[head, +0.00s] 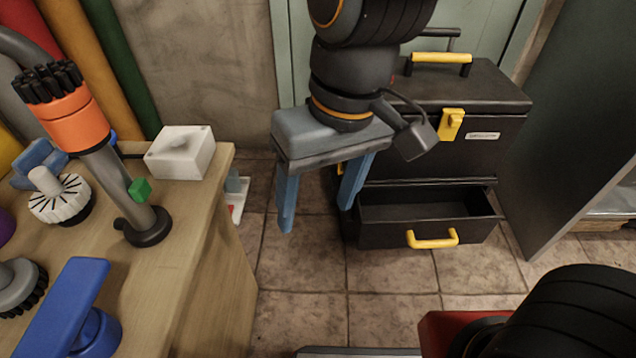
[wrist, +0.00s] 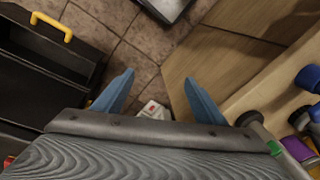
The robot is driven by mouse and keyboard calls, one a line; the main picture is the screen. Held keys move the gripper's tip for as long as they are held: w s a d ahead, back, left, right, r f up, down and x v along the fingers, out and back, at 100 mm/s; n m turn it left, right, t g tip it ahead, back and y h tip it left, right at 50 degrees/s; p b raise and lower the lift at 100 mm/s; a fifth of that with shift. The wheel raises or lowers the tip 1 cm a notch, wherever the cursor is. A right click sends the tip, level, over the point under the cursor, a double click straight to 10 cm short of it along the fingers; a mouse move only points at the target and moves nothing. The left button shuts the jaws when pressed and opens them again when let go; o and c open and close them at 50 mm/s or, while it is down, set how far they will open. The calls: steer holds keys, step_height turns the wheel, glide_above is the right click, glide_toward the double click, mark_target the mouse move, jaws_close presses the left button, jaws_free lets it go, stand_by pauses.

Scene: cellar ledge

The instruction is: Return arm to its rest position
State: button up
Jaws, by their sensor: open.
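My gripper (head: 318,205) hangs in the middle of the head view, fingers pointing down and spread apart, with nothing between them. In the wrist view the two blue fingers of my gripper (wrist: 160,92) also stand apart and empty. It is in the air between the wooden bench and the black tool chest, touching neither as far as I can tell.
A black tool chest (head: 465,105) stands behind and right, its lower drawer (head: 432,210) pulled open and seemingly empty. The wooden bench (head: 205,240) at left holds a white box (head: 180,153), an orange-collared brush (head: 75,115) and a blue-handled item (head: 65,305). Tiled floor (head: 300,270) lies between.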

steer(key=shift+s+a+r, duration=0.1)
steer(key=shift+s+r, duration=0.1)
steer(key=shift+s, duration=0.4)
stand_by(1.1)
steer(key=d+r+m+p, duration=0.2)
steer(key=d+r+p, duration=0.5)
steer(key=p, duration=0.5)
steer(key=d+r+m+h+p, duration=0.1)
steer(key=d+r+p, duration=0.5)
steer(key=r+p, duration=0.6)
steer(key=d+r+m+p, duration=0.3)
steer(key=d+r+p, duration=0.4)
steer(key=p, duration=0.6)
step_height(320, 180, up, 2)
steer(key=shift+d+r+h, duration=0.15)
steer(key=shift+d+h, duration=0.2)
steer(key=shift+h, duration=0.05)
